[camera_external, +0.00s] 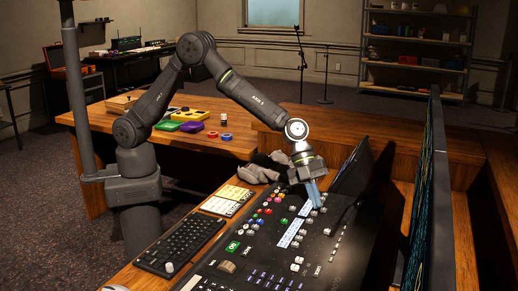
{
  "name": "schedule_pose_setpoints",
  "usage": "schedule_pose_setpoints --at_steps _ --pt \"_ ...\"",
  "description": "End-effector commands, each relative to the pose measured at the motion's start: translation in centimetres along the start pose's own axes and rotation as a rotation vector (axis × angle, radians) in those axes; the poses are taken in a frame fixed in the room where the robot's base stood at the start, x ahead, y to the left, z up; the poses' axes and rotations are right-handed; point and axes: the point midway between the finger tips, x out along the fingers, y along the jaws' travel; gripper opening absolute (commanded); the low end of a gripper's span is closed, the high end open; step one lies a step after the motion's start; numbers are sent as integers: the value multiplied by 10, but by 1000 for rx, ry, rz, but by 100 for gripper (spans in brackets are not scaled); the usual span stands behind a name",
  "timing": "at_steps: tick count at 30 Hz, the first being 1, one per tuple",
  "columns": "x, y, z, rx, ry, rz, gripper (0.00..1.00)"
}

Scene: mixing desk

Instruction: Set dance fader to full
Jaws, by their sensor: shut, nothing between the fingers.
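The mixing desk (262,262) is a dark sloped panel at the lower middle, with coloured knobs, white-blue label strips and rows of small fader caps. My gripper (314,204) points down over the upper right part of the panel. Its light blue fingers are shut with nothing between them. The fingertips are at or just above the panel; I cannot tell whether they touch a control. Several fader caps (298,260) show nearer the front. I cannot read which fader is the dance one, and the fingers hide part of the panel.
A keyboard (180,245) and a yellow-white button pad (227,200) lie left of the desk panel. A grey cloth-like heap (265,167) is behind the gripper. A dark screen (352,168) and a tall monitor (428,200) stand to the right. Coloured boxes (187,116) sit on the back table.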

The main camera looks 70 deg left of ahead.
Motion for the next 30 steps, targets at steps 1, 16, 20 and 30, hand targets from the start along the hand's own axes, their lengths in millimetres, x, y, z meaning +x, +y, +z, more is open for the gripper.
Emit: schedule_pose_setpoints --at_steps 1,16,20,30 --pt "4 -5 0 0 0 0 0" --pt "21 -38 0 0 0 1 0" --pt "21 -38 0 0 0 0 0" --pt "12 -23 0 0 -1 1 0"
